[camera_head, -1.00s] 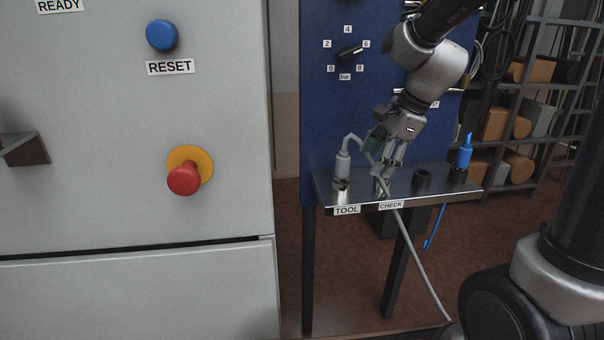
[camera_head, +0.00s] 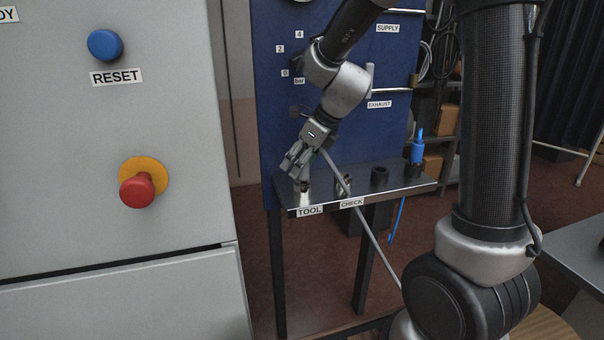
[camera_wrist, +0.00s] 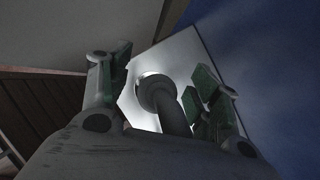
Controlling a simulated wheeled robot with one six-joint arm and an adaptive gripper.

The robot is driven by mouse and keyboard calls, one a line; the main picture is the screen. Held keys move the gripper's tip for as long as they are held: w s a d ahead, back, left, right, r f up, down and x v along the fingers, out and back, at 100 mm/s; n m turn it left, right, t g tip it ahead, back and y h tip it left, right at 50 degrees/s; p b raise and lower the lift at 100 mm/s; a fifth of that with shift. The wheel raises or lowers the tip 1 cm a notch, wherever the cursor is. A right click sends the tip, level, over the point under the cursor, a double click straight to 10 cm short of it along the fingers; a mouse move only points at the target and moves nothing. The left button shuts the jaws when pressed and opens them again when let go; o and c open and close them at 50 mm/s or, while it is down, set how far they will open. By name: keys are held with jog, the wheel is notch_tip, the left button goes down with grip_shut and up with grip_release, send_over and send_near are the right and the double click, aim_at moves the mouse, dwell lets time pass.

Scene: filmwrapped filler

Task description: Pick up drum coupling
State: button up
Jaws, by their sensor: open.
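The grey coupling with a hose, which appears to be the drum coupling, is mostly hidden behind my gripper (camera_head: 296,172) in the head view. Its pale hose (camera_head: 362,220) runs down to the lower right. In the wrist view the coupling (camera_wrist: 157,92) shows as a round grey body with a thick stem, between the spread fingers of my gripper (camera_wrist: 162,85). My gripper is open, tilted down over the TOOL end of the metal shelf (camera_head: 322,193). I cannot tell whether a finger touches the coupling.
A blue panel (camera_head: 285,105) stands behind. A grey cabinet with a red button (camera_head: 138,190) and blue RESET button (camera_head: 105,45) is at left.

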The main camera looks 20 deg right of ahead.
jog(key=shift+x, duration=0.9)
jog(key=c, duration=1.2)
jog(key=shift+o, duration=0.2)
jog(key=shift+r, duration=0.1)
